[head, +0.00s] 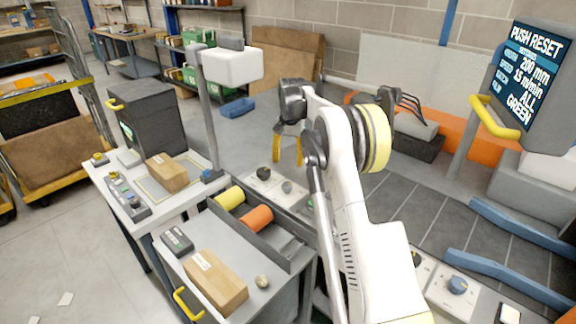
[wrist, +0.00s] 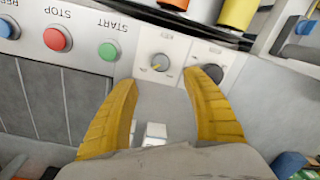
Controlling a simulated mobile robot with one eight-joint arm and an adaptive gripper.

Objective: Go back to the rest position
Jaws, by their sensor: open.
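My gripper (head: 287,150) hangs from my white arm near the middle of the head view, with its yellow fingers apart. It is above the control panel (head: 264,187) beside the roller tray. In the wrist view my two yellow fingers (wrist: 163,112) are spread, with nothing held between them. I cannot tell whether the fingertips touch the panel. My arm hides part of the panel in the head view.
A red STOP button (wrist: 57,39) and green START button (wrist: 108,51) are to the left. A yellow roll (head: 230,197) and orange roll (head: 258,218) lie in the tray. Boxes (head: 215,283) stand on the carts. A screen (head: 533,80) reads PUSH RESET. A lamp-like post (head: 205,120) stands left.

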